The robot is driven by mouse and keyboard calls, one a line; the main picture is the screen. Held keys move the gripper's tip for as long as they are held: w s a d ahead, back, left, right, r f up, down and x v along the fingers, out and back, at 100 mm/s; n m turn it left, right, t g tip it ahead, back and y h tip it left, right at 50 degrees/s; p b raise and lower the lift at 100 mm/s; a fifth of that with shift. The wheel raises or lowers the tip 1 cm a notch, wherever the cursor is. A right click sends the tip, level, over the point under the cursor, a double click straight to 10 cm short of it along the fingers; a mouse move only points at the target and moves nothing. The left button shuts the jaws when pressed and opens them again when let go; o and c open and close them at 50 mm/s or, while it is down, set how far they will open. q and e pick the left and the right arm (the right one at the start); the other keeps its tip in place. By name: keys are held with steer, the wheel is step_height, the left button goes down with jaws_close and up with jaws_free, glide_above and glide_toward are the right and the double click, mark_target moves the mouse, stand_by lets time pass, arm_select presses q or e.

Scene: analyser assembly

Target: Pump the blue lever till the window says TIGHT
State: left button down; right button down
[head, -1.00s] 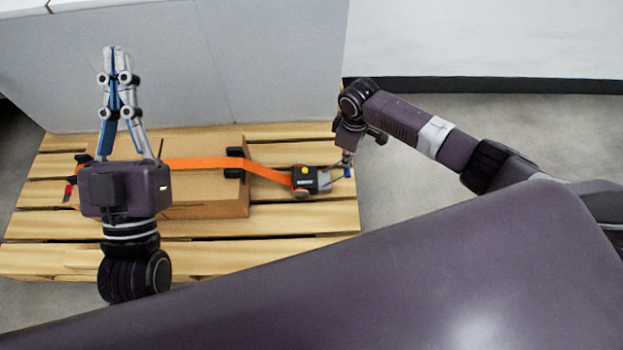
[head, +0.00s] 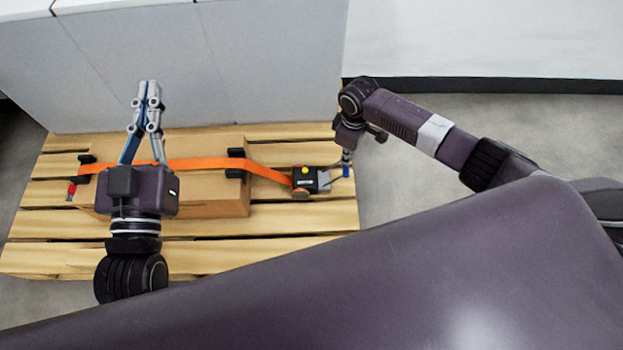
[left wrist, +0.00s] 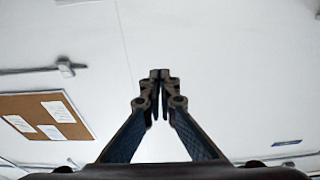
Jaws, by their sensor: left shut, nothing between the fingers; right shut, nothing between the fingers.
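The ratchet (head: 305,179) is a small dark unit with a yellow button and a white label, at the right end of an orange strap (head: 205,163). Its metal lever ends in a blue grip (head: 346,171) on the right. My right gripper (head: 346,160) points down, shut and empty, at the blue grip; whether it touches cannot be told. The label is too small to read. My left gripper (head: 150,86) is shut and empty, pointing up above the left part of the box. It also shows in the left wrist view (left wrist: 159,73).
The strap crosses a cardboard box (head: 215,200) with black corner guards (head: 236,163), on a wooden pallet (head: 290,222). A red-tipped piece (head: 72,190) sits at the strap's left end. A grey panel (head: 270,70) stands behind. Floor is clear to the right.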

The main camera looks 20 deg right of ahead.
arm_select(q)
steer(key=shift+w+a+f+g+y+p, duration=0.15)
steer(key=shift+f+g, duration=0.3)
steer(key=shift+f, duration=0.5)
steer(key=shift+s+a+f+g+y+p, duration=0.15)
steer(key=shift+f+g, duration=0.35)
steer(key=shift+f, duration=0.5)
steer(key=shift+w+a+f+g+y+p, duration=0.15)
steer(key=shift+f+g, duration=0.3)
steer(key=shift+f, duration=0.5)
steer(key=shift+d, duration=0.1)
